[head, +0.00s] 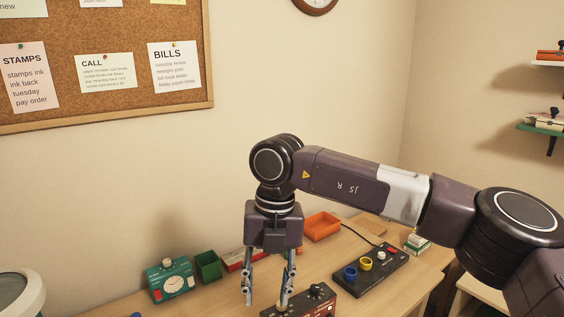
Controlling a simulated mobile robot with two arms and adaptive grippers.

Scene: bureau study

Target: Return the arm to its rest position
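My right arm comes in from the right and bends down over the desk. My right gripper (267,297) points downward with its two fingers apart and nothing visible between them. Its tips are at the left end of a dark box with knobs (318,292), which is cut off by the bottom edge. I cannot tell whether the right-hand fingertip touches the box. My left gripper is not in view.
A corkboard (110,112) hangs on the wall. Shelves (541,129) are at right.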

